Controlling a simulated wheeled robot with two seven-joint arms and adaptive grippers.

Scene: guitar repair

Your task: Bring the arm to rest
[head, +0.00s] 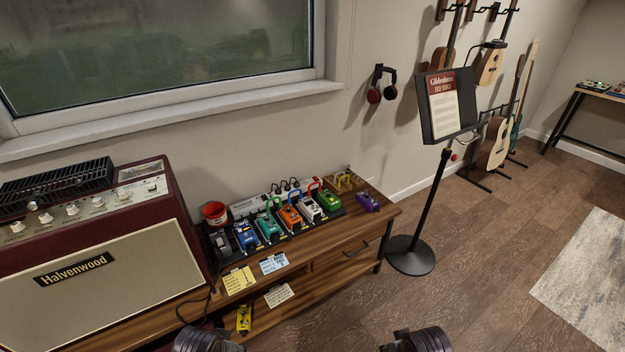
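Two dark, rounded parts of my own arms show at the bottom edge of the head view, one left of centre and one right of centre. They sit at about the same height in the picture. The frame cuts both off, and no gripper fingers can be seen. I see nothing held. The left part is in front of the low wooden bench (338,262), close to its lower shelf. The right part is over the bare wooden floor (465,265).
A Halvenwood amplifier (110,285) and several pedals, including a purple one (367,202), stand on the bench. A yellow pedal (244,319) lies on the lower shelf. A music stand (430,190) stands right of the bench. Floor toward the rug (590,280) is clear.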

